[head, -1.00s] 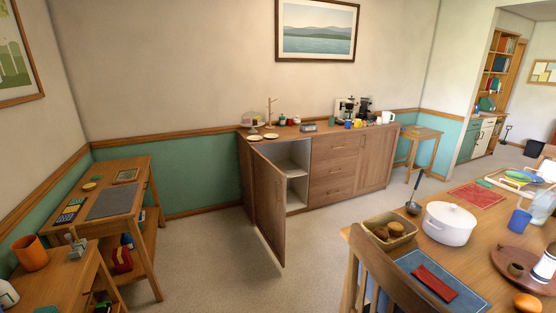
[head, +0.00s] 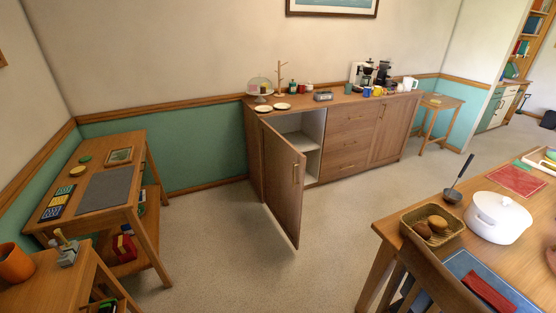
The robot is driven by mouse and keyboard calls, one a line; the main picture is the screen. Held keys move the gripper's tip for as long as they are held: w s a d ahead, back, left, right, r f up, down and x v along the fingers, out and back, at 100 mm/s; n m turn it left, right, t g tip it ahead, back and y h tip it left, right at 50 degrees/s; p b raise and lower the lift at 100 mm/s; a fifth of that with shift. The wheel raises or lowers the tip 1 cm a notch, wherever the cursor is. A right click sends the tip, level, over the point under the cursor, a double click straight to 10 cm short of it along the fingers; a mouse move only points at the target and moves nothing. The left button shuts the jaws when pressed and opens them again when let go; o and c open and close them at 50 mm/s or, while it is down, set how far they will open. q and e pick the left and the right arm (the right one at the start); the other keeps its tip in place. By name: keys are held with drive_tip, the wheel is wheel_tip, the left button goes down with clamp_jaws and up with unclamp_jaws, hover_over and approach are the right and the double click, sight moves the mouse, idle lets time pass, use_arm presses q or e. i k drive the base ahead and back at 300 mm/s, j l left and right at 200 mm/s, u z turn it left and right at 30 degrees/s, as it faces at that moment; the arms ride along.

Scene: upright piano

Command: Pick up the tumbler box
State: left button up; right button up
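I cannot make out a tumbler box for certain in the head view. A long wooden sideboard (head: 346,139) stands against the far wall. Its left door (head: 285,185) hangs open, and the part of the white compartment (head: 308,125) that shows looks empty; the rest is hidden by the door. On its top are a small grey box-like item (head: 323,96), a glass dome (head: 261,86), a coffee machine (head: 362,74) and several cups. Neither of my grippers is in view.
A wooden side table (head: 132,205) with a grey mat stands at the left. A nearer table (head: 77,283) holds an orange pot (head: 14,263). A dining table (head: 447,259) with a white pot (head: 498,218) and a bread basket fills the right. Carpet (head: 225,245) between them is clear.

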sight(329, 96)
drive_tip(key=i+j, duration=0.4)
drive_tip(key=i, duration=0.15)
drive_tip(key=i+j+z, duration=0.1)
drive_tip(key=i+j, duration=0.25)
drive_tip(key=i, duration=0.2)
